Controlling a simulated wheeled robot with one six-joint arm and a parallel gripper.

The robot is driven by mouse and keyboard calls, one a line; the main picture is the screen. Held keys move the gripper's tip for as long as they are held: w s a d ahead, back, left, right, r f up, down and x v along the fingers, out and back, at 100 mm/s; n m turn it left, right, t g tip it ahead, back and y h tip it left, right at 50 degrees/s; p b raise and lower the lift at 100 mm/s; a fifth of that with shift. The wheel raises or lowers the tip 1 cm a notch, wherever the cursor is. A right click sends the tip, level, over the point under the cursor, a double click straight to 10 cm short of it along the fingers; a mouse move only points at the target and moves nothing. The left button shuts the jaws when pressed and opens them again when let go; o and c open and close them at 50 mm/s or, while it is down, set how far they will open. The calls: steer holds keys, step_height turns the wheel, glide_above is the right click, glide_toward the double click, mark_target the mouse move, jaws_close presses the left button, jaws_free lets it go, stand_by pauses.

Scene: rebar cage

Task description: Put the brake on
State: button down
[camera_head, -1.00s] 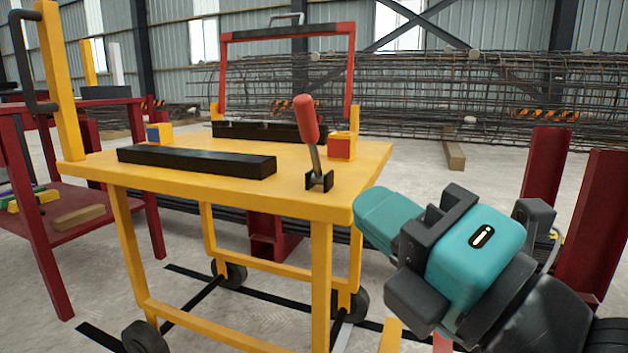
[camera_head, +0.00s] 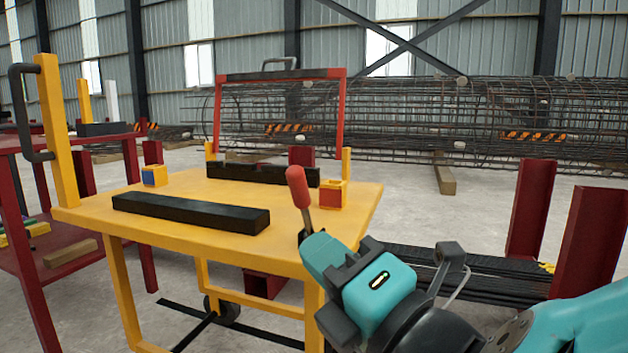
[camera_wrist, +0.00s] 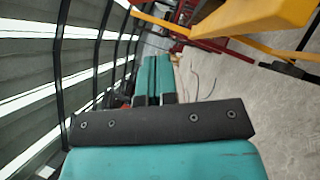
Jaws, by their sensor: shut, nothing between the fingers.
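The brake lever (camera_head: 298,187) has a red grip on a metal shaft and stands up, leaning a little to the left, on the front right corner of the yellow cart (camera_head: 205,210). Its foot is mostly hidden behind my gripper (camera_head: 312,243). My gripper is teal and shut, with nothing in it. In the head view its tips overlap the lever's lower end; I cannot tell whether they touch. In the wrist view my two fingers (camera_wrist: 152,75) lie side by side, and the yellow cart (camera_wrist: 265,20) shows at the upper right. The lever cannot be made out there.
A long black bar (camera_head: 190,213) lies on the cart top. Small coloured blocks (camera_head: 333,195) and a red frame (camera_head: 342,115) stand towards its back. Dark red posts (camera_head: 530,210) rise at the right. A rebar cage (camera_head: 400,118) lies behind.

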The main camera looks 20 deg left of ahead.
mark_target(306, 208)
steer(key=w+a+r+p, duration=0.1)
steer(key=p, duration=0.2)
steer(key=w+a+r+p, duration=0.1)
steer(key=w+p, duration=0.1)
steer(key=p, duration=0.1)
steer(key=w+a+r+p, duration=0.1)
steer(key=p, duration=0.2)
steer(key=shift+w+a, duration=0.2)
steer(key=shift+w, duration=0.1)
steer(key=shift+w+p, duration=0.35)
steer(key=shift+p, duration=0.5)
steer(key=shift+w, duration=0.15)
steer(key=shift+f, duration=0.1)
steer(key=shift+p, duration=0.4)
